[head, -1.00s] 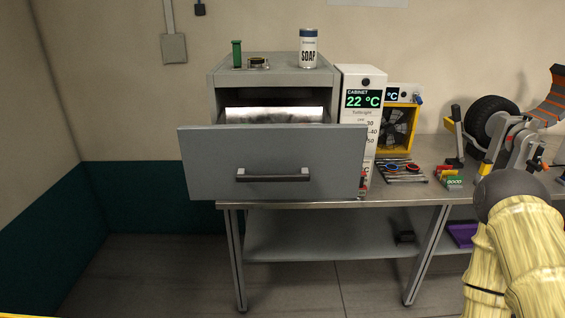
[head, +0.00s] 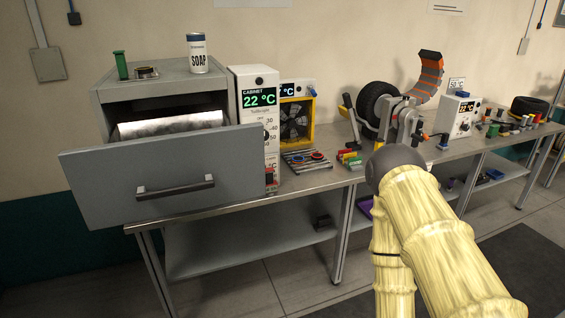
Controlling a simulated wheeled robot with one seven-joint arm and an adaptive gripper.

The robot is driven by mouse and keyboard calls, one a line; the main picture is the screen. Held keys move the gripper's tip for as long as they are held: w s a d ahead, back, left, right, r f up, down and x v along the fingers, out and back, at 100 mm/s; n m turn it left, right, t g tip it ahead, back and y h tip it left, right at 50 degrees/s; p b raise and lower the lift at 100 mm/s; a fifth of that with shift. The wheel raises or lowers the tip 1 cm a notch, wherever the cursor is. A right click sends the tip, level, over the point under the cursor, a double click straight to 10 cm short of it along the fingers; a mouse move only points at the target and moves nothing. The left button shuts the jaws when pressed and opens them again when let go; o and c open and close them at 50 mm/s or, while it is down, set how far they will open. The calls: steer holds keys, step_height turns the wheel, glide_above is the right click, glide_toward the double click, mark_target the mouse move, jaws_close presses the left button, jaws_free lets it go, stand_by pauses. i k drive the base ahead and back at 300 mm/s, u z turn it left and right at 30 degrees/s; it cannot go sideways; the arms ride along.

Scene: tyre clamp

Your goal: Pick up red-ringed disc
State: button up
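A small red-rimmed round thing (head: 318,155) lies on a dark striped tray or mat (head: 294,168) on the bench, beside a blue-rimmed one (head: 297,158). It looks like the red-ringed disc, but it is too small here to tell for sure. It lies right of the white cabinet unit and in front of the yellow fan box. My arm, in a pale yellow sleeve, rises at the lower right, and my gripper is not in view.
A grey cabinet (head: 160,88) has its drawer (head: 110,185) pulled out over the bench's front edge. A soap can (head: 198,55) stands on top. A fan box (head: 297,120), coloured blocks (head: 350,160) and a tyre clamp (head: 385,110) share the bench (head: 240,198).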

mark_target(315, 157)
steer(key=u, duration=0.5)
steer(key=k, duration=1.2)
steer(key=i, duration=0.35)
steer(key=z, duration=1.15)
steer(key=i, duration=2.1)
steer(key=u, duration=0.45)
